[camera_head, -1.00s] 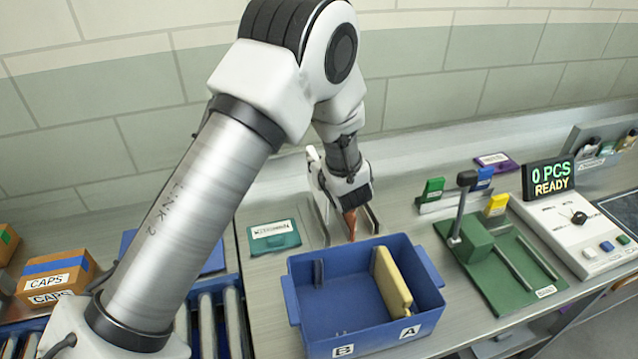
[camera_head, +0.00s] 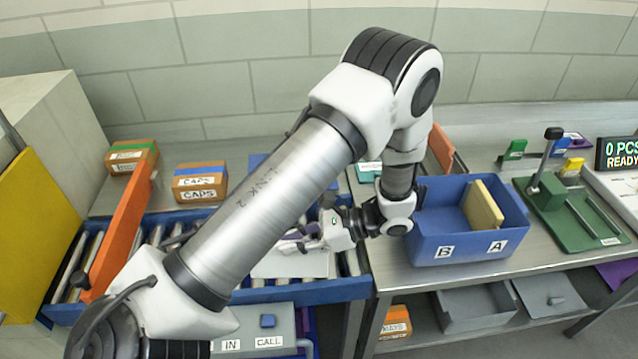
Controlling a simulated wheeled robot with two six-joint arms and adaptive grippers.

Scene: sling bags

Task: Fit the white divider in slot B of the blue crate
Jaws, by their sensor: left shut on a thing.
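The blue crate (camera_head: 462,250) stands on the metal bench at the right, with its labels B and A on the front wall. A cream divider (camera_head: 482,207) stands upright inside it on the A side. No divider shows on the B side, though my arm hides part of the crate's left end. My left gripper (camera_head: 292,243) is left of the crate, over the roller conveyor, and points left. It is shut on a flat white panel, seemingly the white divider (camera_head: 288,264), which extends below the fingers. My right gripper is out of view.
An orange panel (camera_head: 440,148) stands behind the crate. A green fixture (camera_head: 580,215) with an upright lever is right of the crate. Boxes (camera_head: 200,184) sit behind the conveyor (camera_head: 350,290). An orange board (camera_head: 120,235) rises at its left. Grey bins lie below the bench.

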